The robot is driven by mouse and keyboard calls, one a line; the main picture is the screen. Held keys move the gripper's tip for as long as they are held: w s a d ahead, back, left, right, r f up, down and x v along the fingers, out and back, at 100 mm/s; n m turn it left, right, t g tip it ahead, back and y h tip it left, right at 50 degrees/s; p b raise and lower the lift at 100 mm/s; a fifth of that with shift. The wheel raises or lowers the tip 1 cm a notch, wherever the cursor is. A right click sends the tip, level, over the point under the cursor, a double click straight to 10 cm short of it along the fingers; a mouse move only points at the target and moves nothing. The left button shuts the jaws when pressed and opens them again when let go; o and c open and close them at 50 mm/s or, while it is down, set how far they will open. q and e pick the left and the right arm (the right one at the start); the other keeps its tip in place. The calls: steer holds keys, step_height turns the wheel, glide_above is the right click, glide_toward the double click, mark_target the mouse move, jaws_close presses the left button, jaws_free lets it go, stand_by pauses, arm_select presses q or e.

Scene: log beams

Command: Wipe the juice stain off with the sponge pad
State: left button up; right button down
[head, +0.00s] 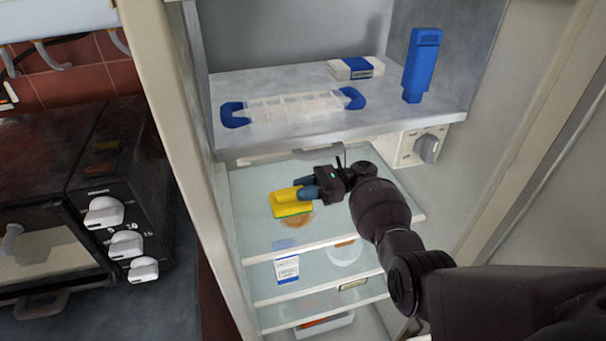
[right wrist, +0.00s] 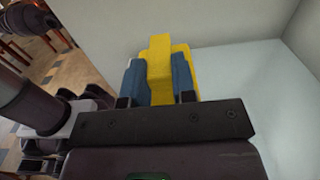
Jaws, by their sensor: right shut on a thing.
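A yellow sponge pad with a green underside (head: 291,206) is held over the top glass shelf (head: 375,215) inside the fridge. My right gripper (head: 305,190) is shut on its yellow handle. In the right wrist view the yellow sponge pad (right wrist: 180,72) sits between the two blue fingers of my right gripper (right wrist: 160,80). An orange-brown juice stain (head: 300,220) shows on the shelf, just in front of and beside the sponge; part of it is hidden by the sponge. Whether the sponge presses on the glass, I cannot tell. My left gripper is not in view.
Above is a freezer compartment (head: 300,130) with a white ice tray, a small box and a blue container (head: 422,65). A white dial box (head: 425,147) hangs under it at right. Lower shelves hold a white-and-blue carton (head: 287,269). The fridge's left wall stands close beside the sponge.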

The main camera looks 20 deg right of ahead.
mark_target(304, 202)
steer(key=shift+w, duration=0.3)
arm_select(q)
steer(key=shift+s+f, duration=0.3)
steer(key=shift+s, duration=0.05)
arm_select(e)
steer(key=shift+s, duration=0.1)
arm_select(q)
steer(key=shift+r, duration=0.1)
arm_select(e)
steer(key=shift+d, duration=0.1)
steer(key=shift+d, duration=0.15)
steer(key=shift+f+b, duration=0.75)
steer(key=shift+f, duration=0.65)
steer(key=shift+f+b, duration=0.55)
steer(key=shift+f, duration=0.35)
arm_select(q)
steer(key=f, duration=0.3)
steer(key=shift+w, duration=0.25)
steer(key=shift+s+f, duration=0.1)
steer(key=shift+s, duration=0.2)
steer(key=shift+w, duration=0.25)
arm_select(e)
steer(key=shift+f, duration=0.3)
